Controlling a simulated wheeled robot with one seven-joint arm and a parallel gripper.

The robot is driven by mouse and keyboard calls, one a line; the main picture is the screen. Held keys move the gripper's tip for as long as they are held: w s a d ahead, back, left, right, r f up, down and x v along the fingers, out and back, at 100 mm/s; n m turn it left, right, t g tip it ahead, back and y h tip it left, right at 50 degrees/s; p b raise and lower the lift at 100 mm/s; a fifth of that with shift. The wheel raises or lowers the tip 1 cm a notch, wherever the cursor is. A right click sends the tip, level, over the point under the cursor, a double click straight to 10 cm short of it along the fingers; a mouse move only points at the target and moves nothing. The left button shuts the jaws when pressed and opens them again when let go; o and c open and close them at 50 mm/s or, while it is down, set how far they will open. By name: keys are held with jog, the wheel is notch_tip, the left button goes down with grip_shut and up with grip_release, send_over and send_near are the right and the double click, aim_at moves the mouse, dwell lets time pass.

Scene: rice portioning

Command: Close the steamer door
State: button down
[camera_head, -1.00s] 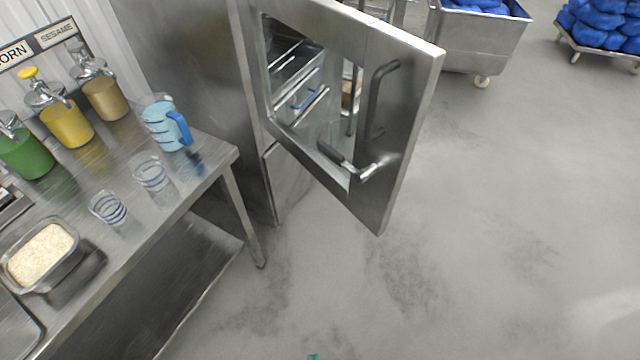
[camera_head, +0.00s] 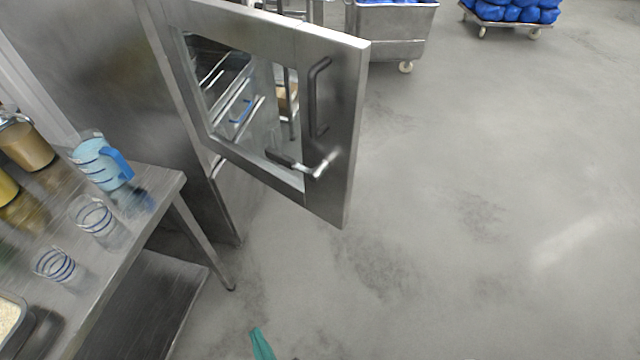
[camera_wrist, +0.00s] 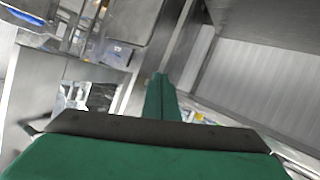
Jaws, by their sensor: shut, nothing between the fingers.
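The steamer door (camera_head: 338,130) is a steel panel with a window, standing wide open and swung out toward me in the head view. It has a dark vertical handle (camera_head: 313,97) and a latch lever (camera_head: 292,163) below it. The steamer body (camera_head: 105,75) is behind and to the left, and racks show through the door window. My gripper shows as a green tip (camera_head: 262,345) at the bottom edge of the head view, apart from the door. In the wrist view the green fingers (camera_wrist: 160,95) are together and empty.
A steel table (camera_head: 150,205) stands at the left with a blue-handled jug (camera_head: 98,165), two striped cups and dispensers. A steel cart (camera_head: 385,35) and a dolly of blue bags (camera_head: 512,12) stand at the back. The floor at the right is clear.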

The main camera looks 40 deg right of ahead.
aim_at(333, 175)
jog(key=w+d+r+m+g+h, duration=0.1)
jog(key=w+d+r+m+h, duration=0.4)
jog(key=w+d+r+h, duration=0.55)
notch_tip(333, 175, up, 14)
jog(key=s+d+m+g+h, duration=0.25)
jog(key=m+g+h, duration=0.45)
jog(key=m, duration=0.5)
jog(key=shift+g+y, duration=0.3)
jog(key=shift+y, duration=0.45)
jog(key=x, duration=1.4)
jog(key=shift+d+f, duration=0.1)
jog(key=shift+f, duration=0.1)
